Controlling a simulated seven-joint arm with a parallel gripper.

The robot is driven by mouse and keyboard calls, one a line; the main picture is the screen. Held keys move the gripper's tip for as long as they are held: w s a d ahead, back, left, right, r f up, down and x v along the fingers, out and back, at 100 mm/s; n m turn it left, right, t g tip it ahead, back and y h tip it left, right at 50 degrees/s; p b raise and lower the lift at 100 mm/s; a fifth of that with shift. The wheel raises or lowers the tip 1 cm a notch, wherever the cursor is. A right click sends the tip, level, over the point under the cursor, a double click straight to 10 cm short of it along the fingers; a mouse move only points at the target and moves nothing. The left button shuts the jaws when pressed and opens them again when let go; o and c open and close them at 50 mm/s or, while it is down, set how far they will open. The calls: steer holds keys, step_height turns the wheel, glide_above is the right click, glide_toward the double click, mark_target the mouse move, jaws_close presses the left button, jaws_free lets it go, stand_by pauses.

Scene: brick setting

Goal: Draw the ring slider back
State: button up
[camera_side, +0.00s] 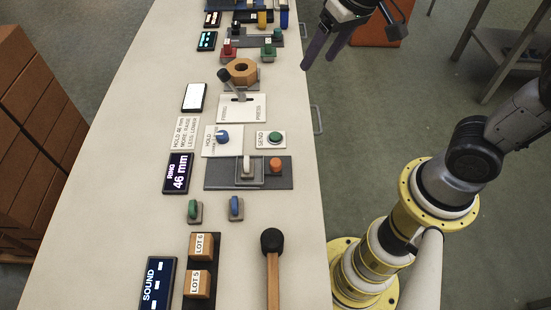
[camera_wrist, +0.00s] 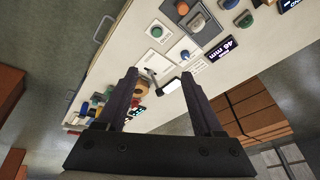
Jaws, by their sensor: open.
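In the side view, a dark plate (camera_side: 281,180) holds a pale grey knob (camera_side: 248,166) in a square frame and an orange button (camera_side: 276,164). A display (camera_side: 178,172) reading "RING 46 mm" stands to its left. Farther up, an orange hexagonal ring (camera_side: 242,68) lies beside a dark-tipped lever over a slotted white panel (camera_side: 255,112). I cannot tell for certain which part is the ring slider. My gripper (camera_side: 318,62) is open and empty, above and beyond the bench's right edge. In the wrist view its fingers (camera_wrist: 159,73) are apart, with the bench below.
A blue knob (camera_side: 222,137) and a green SEND button (camera_side: 275,138) sit between the slotted panel and dark plate. Small green and blue knobs, LOT blocks (camera_side: 202,245) and a black-headed mallet (camera_side: 272,242) are nearer. Several coloured parts crowd the far end. The bench's left side is bare.

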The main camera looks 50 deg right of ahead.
steer(key=w+a+f+n+g, duration=0.1)
steer(key=w+a+f+g, duration=0.1)
steer(key=w+a+f, duration=0.35)
steer(key=n+g, duration=0.1)
steer(key=g, duration=0.1)
glide_toward(276, 162)
steer(key=shift+h, duration=0.3)
steer(key=f, duration=0.9)
steer(key=shift+a, duration=0.25)
jaws_close()
